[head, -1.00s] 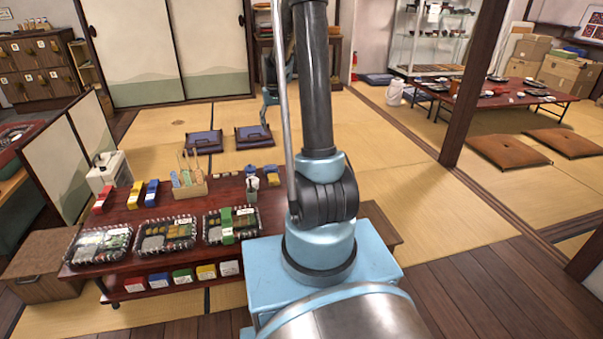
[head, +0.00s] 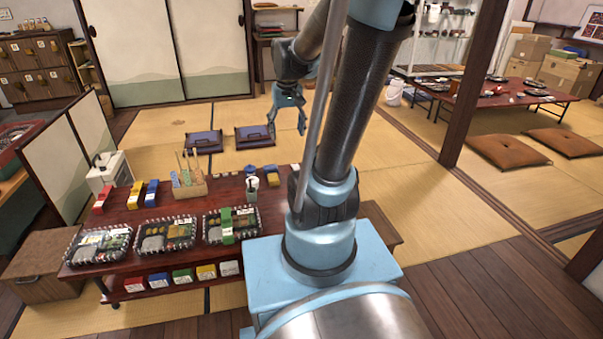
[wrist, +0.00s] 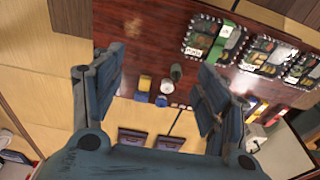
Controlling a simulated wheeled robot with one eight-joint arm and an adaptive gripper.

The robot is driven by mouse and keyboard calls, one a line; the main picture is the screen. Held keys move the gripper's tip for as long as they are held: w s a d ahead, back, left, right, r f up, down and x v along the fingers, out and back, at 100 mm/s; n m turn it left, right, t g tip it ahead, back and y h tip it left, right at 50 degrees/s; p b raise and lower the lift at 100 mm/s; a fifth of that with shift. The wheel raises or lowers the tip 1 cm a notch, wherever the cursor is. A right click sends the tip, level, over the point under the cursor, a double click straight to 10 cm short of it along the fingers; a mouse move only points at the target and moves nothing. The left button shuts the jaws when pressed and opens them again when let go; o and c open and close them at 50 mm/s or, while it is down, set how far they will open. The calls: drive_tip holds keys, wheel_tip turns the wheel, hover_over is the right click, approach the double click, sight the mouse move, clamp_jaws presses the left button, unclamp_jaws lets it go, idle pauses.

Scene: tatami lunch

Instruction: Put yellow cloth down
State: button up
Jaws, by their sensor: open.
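A folded yellow cloth-like piece (head: 135,195) lies on the dark red low table (head: 190,212), between a red one (head: 104,197) and a blue one (head: 151,193). A yellow piece also shows at the right in the wrist view (wrist: 265,110), partly behind my finger. My gripper (head: 287,120) is raised beyond the table's far side, pointing down.
Several bento trays (head: 165,233) line the table's near side; a green strip (head: 227,224) lies across one. A wooden holder (head: 189,187) and a white dispenser (head: 108,172) stand at the back. A wooden post (head: 470,85) rises at right. Open tatami (head: 420,190) lies right of the table.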

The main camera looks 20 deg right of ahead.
drive_tip(key=s+f, duration=0.3)
drive_tip(key=s, duration=0.5)
drive_tip(key=s+f, duration=0.4)
drive_tip(key=s, duration=0.4)
drive_tip(key=shift+s+d+t, duration=0.15)
drive_tip(key=shift+d+t, duration=0.15)
drive_tip(key=shift+d, duration=0.15)
drive_tip(key=shift+w+f, duration=0.15)
drive_tip(key=shift+w, duration=0.3)
